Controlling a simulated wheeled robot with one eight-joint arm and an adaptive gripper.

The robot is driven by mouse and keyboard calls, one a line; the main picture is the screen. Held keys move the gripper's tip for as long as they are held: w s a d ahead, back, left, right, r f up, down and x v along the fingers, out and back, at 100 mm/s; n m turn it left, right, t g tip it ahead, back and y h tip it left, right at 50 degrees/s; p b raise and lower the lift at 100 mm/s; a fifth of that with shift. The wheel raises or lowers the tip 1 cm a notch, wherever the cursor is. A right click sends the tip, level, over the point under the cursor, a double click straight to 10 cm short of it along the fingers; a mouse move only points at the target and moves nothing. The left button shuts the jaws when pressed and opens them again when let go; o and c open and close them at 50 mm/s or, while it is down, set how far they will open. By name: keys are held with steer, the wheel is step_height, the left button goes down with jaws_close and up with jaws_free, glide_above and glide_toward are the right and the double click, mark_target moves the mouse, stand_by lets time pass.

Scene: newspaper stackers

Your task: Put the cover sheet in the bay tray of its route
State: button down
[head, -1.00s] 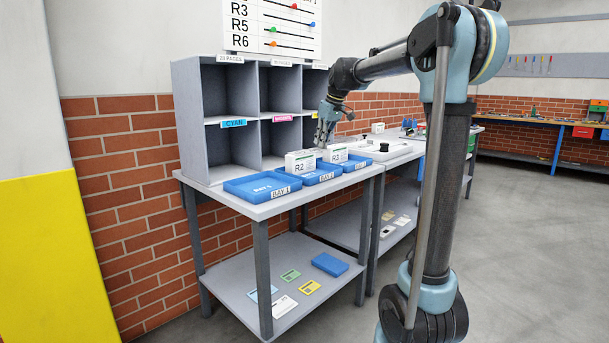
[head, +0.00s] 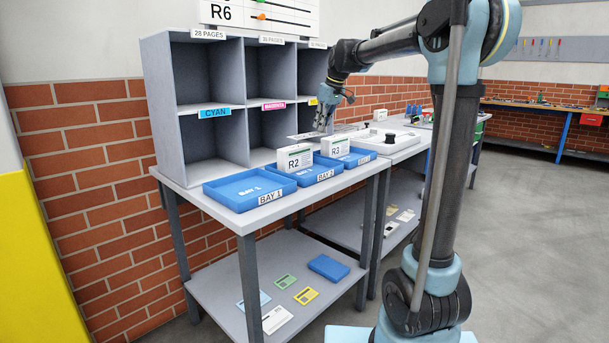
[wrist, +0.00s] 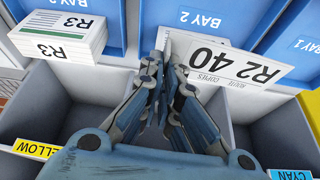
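My gripper (head: 322,126) is shut on a thin white cover sheet (wrist: 225,62), printed "R2" and "40 copies". The sheet is also visible edge-on in the head view (head: 303,136), held above the trays before the shelf unit. Blue trays stand in a row: bay 1 (head: 213,201), bay 2 (head: 300,183) and bay 3 (head: 352,164). A white stack marked R2 (head: 294,158) stands at the back of bay 2, and one marked R3 (head: 334,147) at the back of bay 3. In the wrist view the sheet hides the R2 stack.
A grey pigeonhole unit (head: 190,150) with cyan, magenta and yellow labels stands behind the trays. A route board (head: 262,14) hangs above, partly cut off. The lower shelf (head: 230,295) holds several cards and a blue box (head: 328,267).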

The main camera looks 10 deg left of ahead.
glide_above(322, 169)
steer(key=d, duration=0.1)
steer(key=shift+n, duration=0.4)
steer(key=f, duration=0.9)
steer(key=shift+s+f, duration=0.2)
steer(key=shift+f, duration=2.55)
steer(key=c, duration=1.8)
jaws_free()
steer(key=v, duration=1.2)
steer(key=s+d+f+m, duration=0.2)
steer(key=s+d+f, duration=0.15)
steer(key=s, duration=0.25)
steer(key=s+d+f+m+h, duration=0.1)
steer(key=s+d+f, duration=0.2)
steer(key=s+d, duration=0.3)
steer(key=s+d+f+m, duration=0.2)
steer(key=s+d+f, duration=0.1)
steer(key=s, duration=0.4)
steer(key=s+d+f+m+h, duration=0.1)
steer(key=s+d+f+m, duration=0.1)
steer(key=s+f, duration=0.7)
steer(key=s+d+f+m+h, duration=0.1)
steer(key=s+d+f+m, duration=0.2)
steer(key=s+f, duration=0.5)
steer(key=shift+s+d+f+g, duration=0.35)
steer(key=shift+s+d+g, duration=0.05)
steer(key=shift+s+d, duration=0.5)
